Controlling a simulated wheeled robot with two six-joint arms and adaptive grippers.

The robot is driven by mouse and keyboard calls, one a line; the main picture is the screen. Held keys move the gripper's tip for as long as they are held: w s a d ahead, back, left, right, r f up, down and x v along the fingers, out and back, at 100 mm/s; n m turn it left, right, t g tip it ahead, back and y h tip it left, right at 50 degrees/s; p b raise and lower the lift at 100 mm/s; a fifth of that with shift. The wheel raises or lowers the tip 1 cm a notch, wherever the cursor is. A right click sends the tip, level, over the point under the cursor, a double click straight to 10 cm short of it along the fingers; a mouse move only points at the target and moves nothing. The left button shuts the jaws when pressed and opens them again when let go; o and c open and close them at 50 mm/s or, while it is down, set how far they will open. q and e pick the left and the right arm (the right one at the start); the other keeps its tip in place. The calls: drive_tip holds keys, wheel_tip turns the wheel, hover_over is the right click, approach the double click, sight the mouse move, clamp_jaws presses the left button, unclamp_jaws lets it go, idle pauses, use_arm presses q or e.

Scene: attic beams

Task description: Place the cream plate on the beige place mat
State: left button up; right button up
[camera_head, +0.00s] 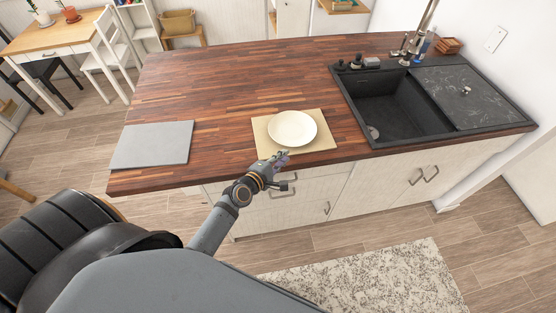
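The cream plate (293,128) lies on the beige place mat (263,140), which is on the wooden counter near its front edge. My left gripper (283,156) is at the counter's front edge, just in front of the plate and over the mat's front edge. I cannot tell whether it touches the plate. Its fingers are small and dark, and whether they are open or shut does not show. My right gripper is not in view.
A grey mat (152,145) lies on the counter's left end. A black sink (392,108) with a tap (413,42) is at the right. The counter (225,80) behind the plate is clear. Cabinet fronts (310,189) stand below its edge.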

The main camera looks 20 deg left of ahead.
use_arm(q)
drive_tip(key=v, duration=0.3)
idle(0.5)
